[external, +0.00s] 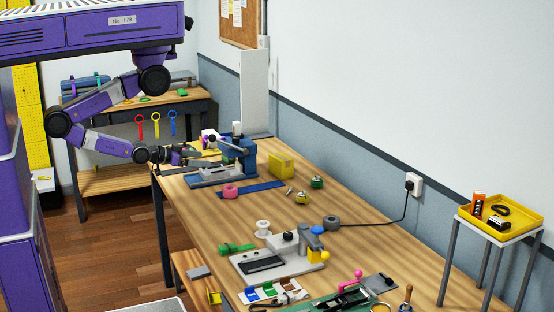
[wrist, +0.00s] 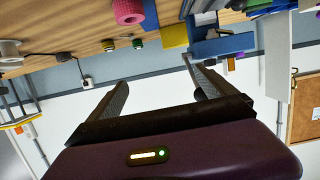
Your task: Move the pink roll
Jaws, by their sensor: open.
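The pink roll (external: 230,191) sits on the wooden workbench (external: 200,230), beside a blue strap (external: 262,187) and in front of a blue and grey bench tool (external: 225,165). It also shows at the top of the wrist view as a pink roll (wrist: 128,11). My gripper (external: 205,157) is at the far left end of the bench, behind and left of the roll and near the bench tool. In the wrist view my gripper (wrist: 153,70) is open, with nothing between its fingers. The roll is apart from the fingers.
A cable runs to a wall socket (external: 413,184). A yellow tray (external: 500,212) is at right. Bare wood lies around the roll's near side.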

